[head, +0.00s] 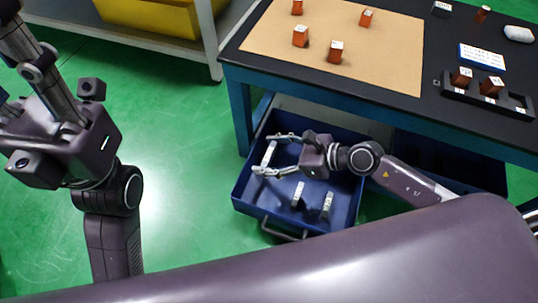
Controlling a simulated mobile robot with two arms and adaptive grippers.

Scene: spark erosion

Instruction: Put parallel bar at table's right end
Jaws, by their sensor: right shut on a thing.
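My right gripper (267,154) reaches over the open blue drawer (241,196) below the table. It is shut on a pale metal parallel bar (267,155), held between its fingertips. Two more parallel bars (297,194) (327,205) stand in the drawer, below and to the right of the gripper. The table (340,92) has a black top, and its right part runs toward the picture's edge. My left gripper (22,50) is raised at the left, away from the table. Its fingers are partly cut off by the picture's edge.
A tan mat (395,60) on the table carries several copper blocks (300,36). To the right are a black holder (455,93) with copper blocks, a blue-and-white card (481,56) and a white object (518,34). A shelf with a yellow bin (160,15) stands behind. Green floor is clear at left.

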